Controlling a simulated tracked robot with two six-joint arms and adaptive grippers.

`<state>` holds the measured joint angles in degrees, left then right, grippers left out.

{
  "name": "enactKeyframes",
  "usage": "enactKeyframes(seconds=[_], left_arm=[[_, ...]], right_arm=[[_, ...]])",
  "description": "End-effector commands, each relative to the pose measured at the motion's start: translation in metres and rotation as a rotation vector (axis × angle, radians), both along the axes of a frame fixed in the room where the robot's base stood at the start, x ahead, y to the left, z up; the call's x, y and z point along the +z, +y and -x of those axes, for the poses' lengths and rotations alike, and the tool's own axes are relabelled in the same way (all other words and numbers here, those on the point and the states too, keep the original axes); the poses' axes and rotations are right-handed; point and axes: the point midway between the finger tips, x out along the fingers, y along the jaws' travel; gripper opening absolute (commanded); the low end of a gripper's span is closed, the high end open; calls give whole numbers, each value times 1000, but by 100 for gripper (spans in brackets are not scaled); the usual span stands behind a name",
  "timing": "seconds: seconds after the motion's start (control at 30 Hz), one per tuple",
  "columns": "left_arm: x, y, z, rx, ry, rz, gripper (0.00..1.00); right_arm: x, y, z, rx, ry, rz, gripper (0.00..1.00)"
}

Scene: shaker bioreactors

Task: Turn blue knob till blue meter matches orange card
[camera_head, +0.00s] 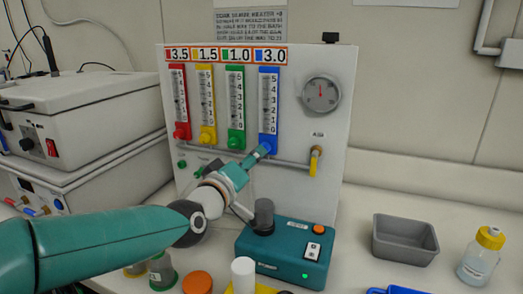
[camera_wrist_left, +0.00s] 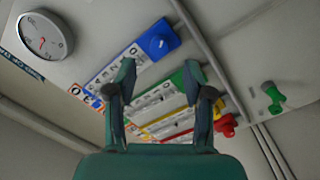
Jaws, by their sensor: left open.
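The blue meter (camera_head: 269,100) is the rightmost of several upright meters on the white panel. An orange-bordered card reading 3.0 (camera_head: 270,55) sits above it. The meter's level is too small to read. The blue knob (camera_wrist_left: 160,43) is at the meter's lower end and shows clearly in the left wrist view. In the head view, my left gripper (camera_head: 261,152) reaches up to the knob area and covers part of it. My right gripper is not in view.
Red, yellow and green meters with knobs (camera_head: 207,134) stand left of the blue one. A round gauge (camera_head: 321,95) and a yellow-handled valve (camera_head: 315,160) are to the right. A teal device (camera_head: 285,250), grey bin (camera_head: 404,240) and bottle (camera_head: 481,256) stand below on the bench.

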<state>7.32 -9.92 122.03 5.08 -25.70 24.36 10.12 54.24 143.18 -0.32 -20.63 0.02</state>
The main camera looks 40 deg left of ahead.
Motion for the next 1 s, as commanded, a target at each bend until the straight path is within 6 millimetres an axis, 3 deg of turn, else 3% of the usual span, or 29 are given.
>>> enactKeyframes(seconds=[0.1, 0.3, 0.7, 0.77, 1.0], left_arm=[[1, 5, -24, 1, 3, 0, 52], [1, 10, -47, 2, 2, 0, 52], [0, 11, -54, 3, 0, 0, 52], [0, 12, -54, 3, 0, 0, 45], [0, 12, -54, 3, 1, 0, 5]], right_arm=[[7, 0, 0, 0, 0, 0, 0], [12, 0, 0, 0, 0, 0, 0], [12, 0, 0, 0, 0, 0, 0], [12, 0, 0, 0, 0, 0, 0], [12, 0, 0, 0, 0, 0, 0]])
